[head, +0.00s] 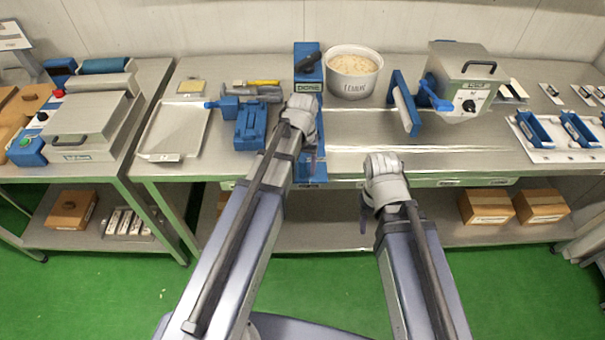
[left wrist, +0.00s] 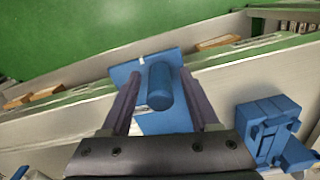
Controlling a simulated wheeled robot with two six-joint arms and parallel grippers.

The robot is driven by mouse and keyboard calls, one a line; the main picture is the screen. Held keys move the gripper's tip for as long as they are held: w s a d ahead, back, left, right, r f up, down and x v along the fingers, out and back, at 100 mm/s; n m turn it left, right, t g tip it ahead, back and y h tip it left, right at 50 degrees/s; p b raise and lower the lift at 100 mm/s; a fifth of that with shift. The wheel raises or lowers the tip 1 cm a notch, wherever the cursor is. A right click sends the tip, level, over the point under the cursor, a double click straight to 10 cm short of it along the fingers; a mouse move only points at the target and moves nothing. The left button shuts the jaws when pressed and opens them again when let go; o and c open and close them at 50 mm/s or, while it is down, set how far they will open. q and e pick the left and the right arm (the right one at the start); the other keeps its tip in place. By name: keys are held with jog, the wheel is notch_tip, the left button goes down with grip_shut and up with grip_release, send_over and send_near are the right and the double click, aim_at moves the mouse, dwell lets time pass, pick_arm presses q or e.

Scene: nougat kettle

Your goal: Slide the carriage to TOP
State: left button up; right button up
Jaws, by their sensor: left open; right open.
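A blue upright cylinder-shaped grip (left wrist: 159,86) stands on a blue plate (left wrist: 165,122) in the left wrist view; it looks like the carriage's handle. My left gripper (left wrist: 162,80) is open, with one finger on each side of the grip and gaps showing. In the head view my left gripper (head: 314,160) is at the table's front edge over the blue strip (head: 312,183), and my wrist hides most of the carriage. No TOP mark can be read. My right gripper (head: 364,215) is open and empty, in front of the table edge.
Behind my left wrist is a blue block labelled DONE (head: 308,87) with a black handle (head: 308,62). A white tub (head: 354,75) stands right of it, and a blue fixture (head: 251,125) left. A blue upright panel (head: 404,103) stands further right. The tabletop between is clear.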

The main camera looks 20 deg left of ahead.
pick_arm(q)
jog(key=shift+f, duration=0.3)
grip_shut()
dwell(0.4)
dwell(0.9)
